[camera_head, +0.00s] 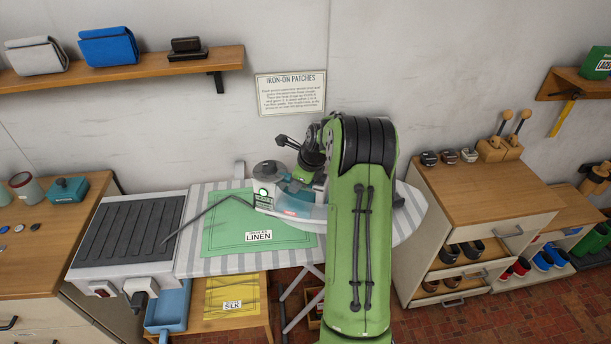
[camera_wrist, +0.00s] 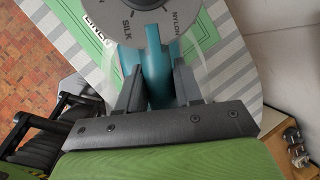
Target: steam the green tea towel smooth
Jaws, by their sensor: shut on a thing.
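The green tea towel (camera_head: 228,225), with a label reading LINEN, lies on the striped ironing board (camera_head: 191,262); part of it also shows in the wrist view (camera_wrist: 62,38). A teal and white steam iron (camera_head: 291,208) is over the towel's right part. Its grey dial (camera_wrist: 150,18) shows SILK and NYLON. My gripper (camera_wrist: 160,85) is shut on the iron's teal handle, one finger on each side. In the head view my arm hides the board's right part and some of the iron. I cannot tell whether the iron's sole touches the towel.
A dark cord (camera_head: 208,207) runs across the towel's left side. A ribbed grey rest (camera_head: 130,228) stands left of the board. A yellow cloth marked SILK (camera_head: 232,297) and a blue tray (camera_head: 168,305) are below. A shoe cabinet (camera_head: 485,205) stands right.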

